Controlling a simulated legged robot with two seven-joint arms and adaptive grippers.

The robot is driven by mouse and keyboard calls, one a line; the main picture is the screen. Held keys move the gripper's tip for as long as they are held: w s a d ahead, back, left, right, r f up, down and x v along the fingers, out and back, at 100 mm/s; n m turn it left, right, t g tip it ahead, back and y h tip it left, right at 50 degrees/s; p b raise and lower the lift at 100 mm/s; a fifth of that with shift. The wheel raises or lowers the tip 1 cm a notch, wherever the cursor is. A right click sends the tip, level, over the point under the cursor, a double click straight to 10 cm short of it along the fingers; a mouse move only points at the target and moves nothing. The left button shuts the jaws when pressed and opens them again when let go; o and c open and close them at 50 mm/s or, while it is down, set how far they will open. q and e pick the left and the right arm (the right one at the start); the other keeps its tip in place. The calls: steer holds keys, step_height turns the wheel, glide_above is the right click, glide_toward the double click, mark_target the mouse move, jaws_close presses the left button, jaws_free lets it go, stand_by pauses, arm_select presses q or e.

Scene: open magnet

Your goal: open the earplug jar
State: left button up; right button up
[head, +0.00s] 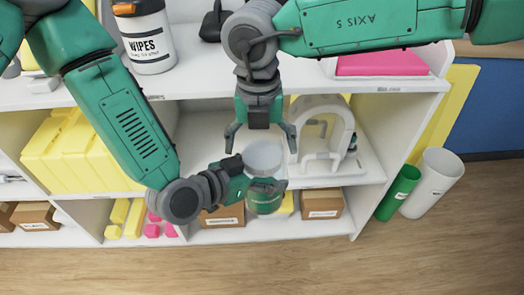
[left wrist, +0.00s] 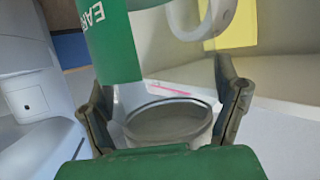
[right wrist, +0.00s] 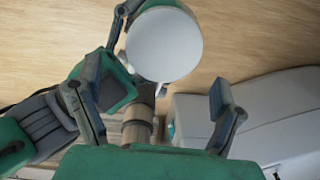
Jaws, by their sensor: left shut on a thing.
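The earplug jar (head: 264,197) has a round white lid and a green label on a clear body. My left gripper (head: 248,184) is shut on the jar and holds it roughly upright in front of the shelf. In the right wrist view the lid (right wrist: 165,45) lies beyond the fingers, toward the top of the picture.
A white shelf unit (head: 330,180) stands behind the jar. It holds yellow bins (head: 75,150), a white arched device (head: 325,130), cardboard boxes (head: 322,203) and a wipes tub (head: 147,38) on top. Green (head: 398,193) and white (head: 432,183) bins stand on the floor at right.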

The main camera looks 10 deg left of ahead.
mark_target(262, 153)
steer(key=shift+d+r, duration=0.1)
steer(key=shift+r, duration=0.5)
steer(key=m, duration=0.1)
steer(key=r+m, duration=0.1)
steer(key=m, duration=0.1)
steer(key=w+m, duration=0.1)
steer(key=shift+r+m, duration=0.4)
steer(key=r+m, duration=0.1)
steer(key=m, duration=0.1)
steer(key=shift+w+m, duration=0.1)
steer(key=shift+m, duration=0.2)
steer(key=shift+a+m, duration=0.2)
steer(key=shift+m, duration=0.1)
step_height(262, 153, down, 8)
steer(key=shift+w+d+r, duration=0.15)
steer(key=c, duration=1.3)
